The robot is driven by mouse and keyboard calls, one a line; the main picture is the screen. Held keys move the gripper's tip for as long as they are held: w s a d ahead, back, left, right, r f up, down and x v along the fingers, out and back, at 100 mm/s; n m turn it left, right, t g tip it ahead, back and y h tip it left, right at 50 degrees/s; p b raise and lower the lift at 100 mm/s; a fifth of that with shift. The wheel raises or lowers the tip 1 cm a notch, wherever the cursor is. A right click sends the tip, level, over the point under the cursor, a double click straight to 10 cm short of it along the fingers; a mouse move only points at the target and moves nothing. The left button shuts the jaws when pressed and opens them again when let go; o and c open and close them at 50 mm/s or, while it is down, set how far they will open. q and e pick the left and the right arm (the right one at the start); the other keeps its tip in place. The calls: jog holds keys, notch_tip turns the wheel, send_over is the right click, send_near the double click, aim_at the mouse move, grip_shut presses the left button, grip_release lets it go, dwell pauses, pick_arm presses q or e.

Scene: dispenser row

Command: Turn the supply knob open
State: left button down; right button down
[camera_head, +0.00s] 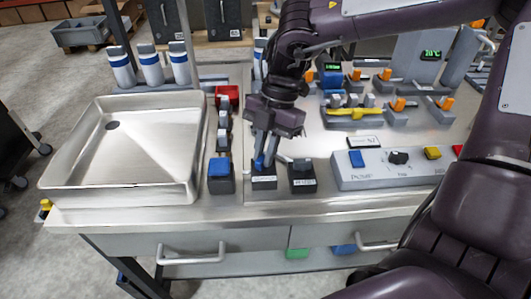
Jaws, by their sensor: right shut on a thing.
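My right gripper (265,162) comes in from the right and points down at a small dark labelled block (264,183) near the front of the metal bench. My left gripper is not in view.
A second dark block (302,182) with a knob stands close on the right. A blue-topped block (220,178) stands on the left, beside a steel sink (75,150). A grey control panel (368,178) lies further right.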

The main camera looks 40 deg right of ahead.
jog(key=n+g+h, duration=0.1)
jog(key=n, duration=0.2)
jog(key=shift+w+n, duration=0.1)
jog(key=shift+n, duration=0.2)
jog(key=shift+r+n+g+p, duration=0.1)
jog(key=shift+n+g+p, duration=0.25)
jog(key=shift+n, duration=0.45)
jog(key=shift+w+a+n+g+h+p, duration=0.1)
jog(key=shift+n+g+h+p, duration=0.3)
jog(key=shift+n+p, duration=0.65)
jog(key=shift+n, duration=0.25)
jog(key=c, duration=1.4)
grip_release()
jog(key=shift+c, duration=0.2)
jog(key=p+v, duration=0.1)
jog(key=v, duration=0.6)
jog(key=shift+r, duration=0.3)
